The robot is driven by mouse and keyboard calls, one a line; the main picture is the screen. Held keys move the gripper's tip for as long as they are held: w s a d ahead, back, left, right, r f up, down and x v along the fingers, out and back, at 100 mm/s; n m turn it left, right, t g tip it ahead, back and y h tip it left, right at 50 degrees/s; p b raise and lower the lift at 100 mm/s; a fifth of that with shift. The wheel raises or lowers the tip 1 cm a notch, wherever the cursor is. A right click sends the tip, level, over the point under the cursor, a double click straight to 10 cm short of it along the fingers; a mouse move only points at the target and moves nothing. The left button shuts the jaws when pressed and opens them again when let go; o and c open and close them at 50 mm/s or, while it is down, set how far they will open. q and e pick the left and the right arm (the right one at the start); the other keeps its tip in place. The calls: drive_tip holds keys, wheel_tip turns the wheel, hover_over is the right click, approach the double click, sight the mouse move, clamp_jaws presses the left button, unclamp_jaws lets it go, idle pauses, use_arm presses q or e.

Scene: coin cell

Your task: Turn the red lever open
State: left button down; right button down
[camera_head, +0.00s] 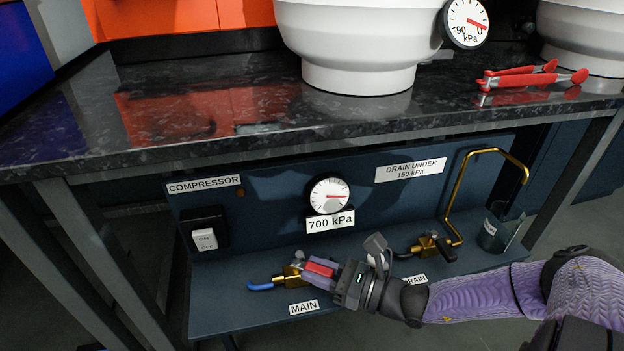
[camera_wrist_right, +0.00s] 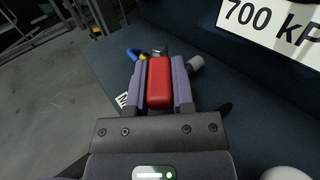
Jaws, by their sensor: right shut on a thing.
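The red lever (camera_head: 320,268) sits on the brass MAIN valve (camera_head: 289,275), which has a blue hose (camera_head: 260,286) at its left end. My right gripper (camera_head: 316,272) comes in from the right and is shut on the red lever. In the right wrist view, the red lever (camera_wrist_right: 159,84) lies lengthwise between the two purple fingers of the gripper (camera_wrist_right: 160,85). The valve body is mostly hidden behind the lever and fingers there. My left gripper is not in view.
A second brass valve (camera_head: 427,246) with a bent pipe (camera_head: 466,185) stands to the right, near the DRAIN label. A gauge (camera_head: 329,195) above a 700 kPa label and a compressor switch (camera_head: 206,234) are on the back panel. The dark countertop (camera_head: 240,125) overhangs the panel.

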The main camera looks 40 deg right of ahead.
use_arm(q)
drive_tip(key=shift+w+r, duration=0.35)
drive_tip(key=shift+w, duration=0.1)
use_arm(e)
drive_tip(key=shift+w+d+n+g+y, duration=0.1)
drive_tip(key=shift+d+n+g+y, duration=0.1)
drive_tip(key=shift+n+g+y, duration=0.6)
drive_tip(key=shift+t+y, duration=0.3)
drive_tip(key=shift+y, duration=0.1)
drive_tip(key=shift+c, duration=2.4)
unclamp_jaws()
drive_tip(key=shift+d, duration=0.15)
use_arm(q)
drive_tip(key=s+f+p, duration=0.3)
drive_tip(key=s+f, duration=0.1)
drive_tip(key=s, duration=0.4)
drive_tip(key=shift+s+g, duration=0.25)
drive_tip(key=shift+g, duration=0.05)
use_arm(e)
drive_tip(key=v, duration=0.9)
drive_tip(key=shift+s, duration=0.35)
